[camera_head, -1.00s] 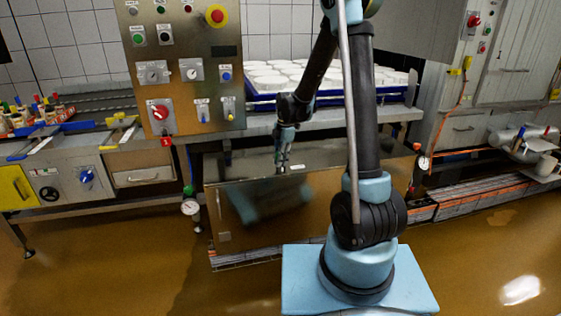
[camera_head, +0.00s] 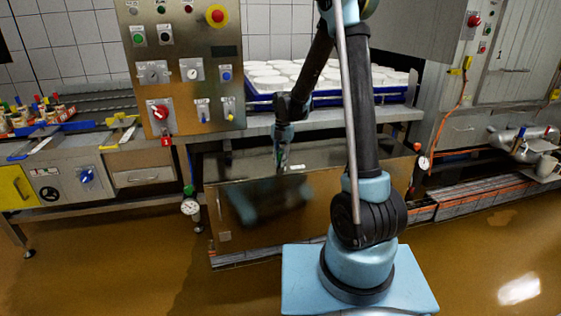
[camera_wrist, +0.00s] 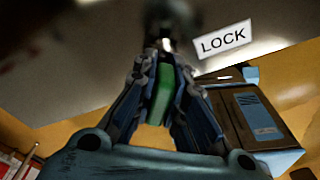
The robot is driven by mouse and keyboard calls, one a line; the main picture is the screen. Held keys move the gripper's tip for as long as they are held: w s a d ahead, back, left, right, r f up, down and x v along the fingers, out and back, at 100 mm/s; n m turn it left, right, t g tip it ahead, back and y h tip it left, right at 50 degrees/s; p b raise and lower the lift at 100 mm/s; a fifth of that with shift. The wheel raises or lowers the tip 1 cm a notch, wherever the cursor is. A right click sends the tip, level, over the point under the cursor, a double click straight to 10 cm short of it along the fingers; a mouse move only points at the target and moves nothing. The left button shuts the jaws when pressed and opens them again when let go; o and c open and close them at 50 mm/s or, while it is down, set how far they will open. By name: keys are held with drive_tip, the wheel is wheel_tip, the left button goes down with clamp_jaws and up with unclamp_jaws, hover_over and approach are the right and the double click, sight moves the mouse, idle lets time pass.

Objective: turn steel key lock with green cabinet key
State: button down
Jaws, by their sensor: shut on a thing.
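My gripper (camera_wrist: 165,75) is shut on the green cabinet key (camera_wrist: 161,95) in the wrist view, with the green grip pinched between its fingers. A bright bit of metal shows just beyond the fingertips, close to the blurred dark round shape of the steel key lock (camera_wrist: 168,18). Whether the key is in the lock, and how the lock is turned, I cannot tell. A white label reading LOCK (camera_wrist: 224,38) lies to the right of it. In the head view my gripper (camera_head: 281,168) is small at the top of the steel cabinet, and the key and lock cannot be made out.
The shiny steel cabinet (camera_head: 335,205) stands low under the bench and reflects my body. A control panel (camera_head: 184,70) stands above left. A blue tray (camera_head: 262,103) of white moulds sits behind my arm. A gauge (camera_head: 190,207) hangs left. Wet brown floor lies in front.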

drive_tip(key=n, duration=0.4)
drive_tip(key=shift+w+h, duration=0.1)
drive_tip(key=shift+h, duration=0.2)
drive_tip(key=n, duration=0.3)
drive_tip(key=shift+a, duration=0.1)
drive_tip(key=c, duration=1.5)
unclamp_jaws()
drive_tip(key=shift+c, duration=0.2)
